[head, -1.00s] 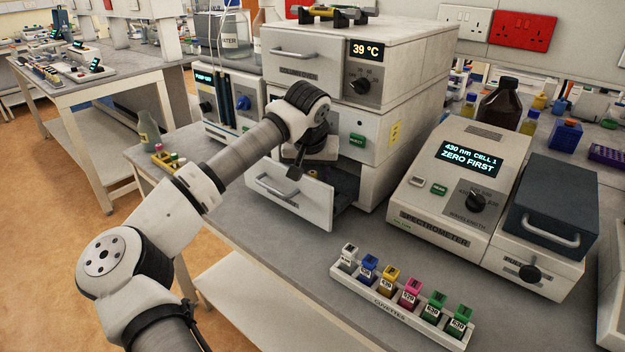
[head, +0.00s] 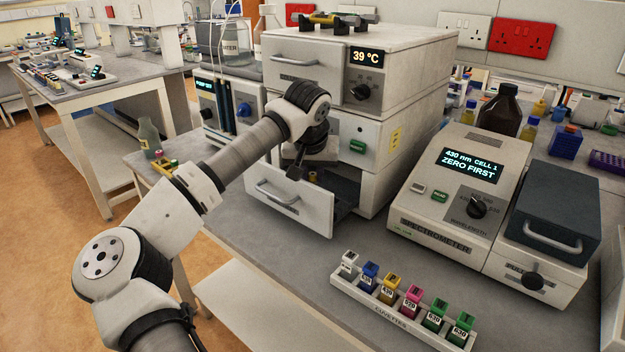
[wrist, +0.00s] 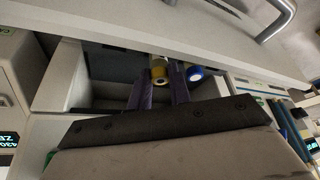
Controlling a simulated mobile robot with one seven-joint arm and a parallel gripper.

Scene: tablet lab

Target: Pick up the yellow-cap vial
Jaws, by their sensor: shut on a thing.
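The yellow-cap vial (wrist: 160,74) is in the wrist view, standing between my two dark fingers inside the open drawer. My gripper (wrist: 159,88) is shut on it. A blue-cap vial (wrist: 197,75) is just to the right of my right finger. In the head view my gripper (head: 294,173) reaches down into the open drawer (head: 288,208), behind its front panel. The vial is hidden in that view. Whether it is clear of the drawer floor I cannot tell.
The drawer front and its handle stand close in front of my gripper. The cabinet body (head: 385,140) is just above and behind. A spectrometer (head: 440,240) stands to the right, with a rack of capped cuvettes (head: 400,318) in front. Bare bench lies between.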

